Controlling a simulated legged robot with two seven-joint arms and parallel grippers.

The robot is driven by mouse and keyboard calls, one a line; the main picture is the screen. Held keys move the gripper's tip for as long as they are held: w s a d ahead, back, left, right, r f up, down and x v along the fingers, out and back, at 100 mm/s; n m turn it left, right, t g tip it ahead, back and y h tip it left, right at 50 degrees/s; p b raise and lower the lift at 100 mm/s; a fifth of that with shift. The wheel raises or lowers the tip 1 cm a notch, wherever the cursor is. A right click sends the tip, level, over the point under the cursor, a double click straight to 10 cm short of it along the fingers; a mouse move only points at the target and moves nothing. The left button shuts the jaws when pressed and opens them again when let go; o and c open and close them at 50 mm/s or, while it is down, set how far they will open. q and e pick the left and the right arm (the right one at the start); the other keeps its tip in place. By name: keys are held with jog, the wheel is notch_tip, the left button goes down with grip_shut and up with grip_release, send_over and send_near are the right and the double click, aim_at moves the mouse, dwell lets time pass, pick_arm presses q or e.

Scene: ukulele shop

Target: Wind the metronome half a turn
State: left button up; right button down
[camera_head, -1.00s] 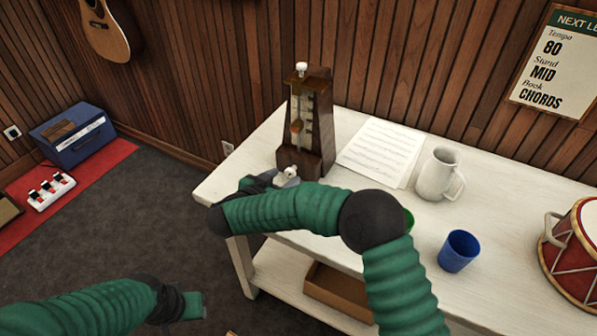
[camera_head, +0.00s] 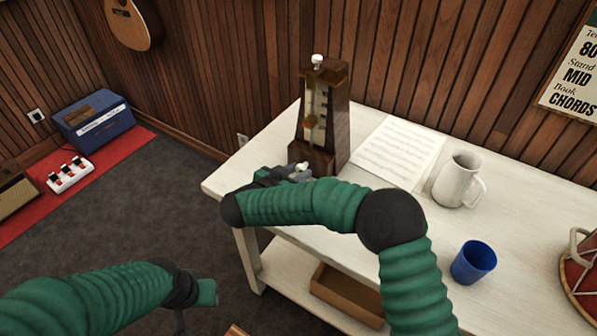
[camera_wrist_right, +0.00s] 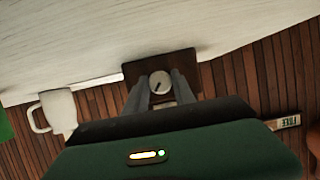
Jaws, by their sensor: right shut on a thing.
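The metronome (camera_head: 336,125), a dark brown wooden pyramid, stands upright near the left end of the white table, with a pale scale on its face and a white knob (camera_head: 317,61) on top. My right gripper (camera_head: 286,172) is low at its front. In the right wrist view the metronome's dark body (camera_wrist_right: 133,73) shows, and a round pale winding knob (camera_wrist_right: 159,82) with a dark mark sits between my two fingers, which are shut on it. My left gripper (camera_head: 207,293) is off the table at lower left; its jaws are too unclear to read.
Sheet music (camera_head: 398,150), a white mug (camera_head: 457,181), a blue cup (camera_head: 473,262) and a red drum (camera_head: 580,275) are on the table (camera_head: 520,200). A wooden tray (camera_head: 345,292) is on the shelf below. A wood-panelled wall (camera_head: 440,70) stands close behind.

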jog(key=shift+w+r, duration=0.1)
jog(key=shift+r, duration=0.05)
jog(key=shift+d+m+t+p, duration=0.1)
jog(key=shift+m+t+p, duration=0.2)
jog(key=shift+m+p, duration=0.25)
jog(key=shift+m+t+y+p, duration=0.3)
jog(key=shift+m+y, duration=0.05)
jog(key=shift+y, duration=0.15)
jog(key=shift+m+t+y, duration=0.3)
jog(key=shift+m, duration=0.4)
jog(key=shift+m+t+y+b, duration=0.3)
jog(key=shift+m, duration=0.4)
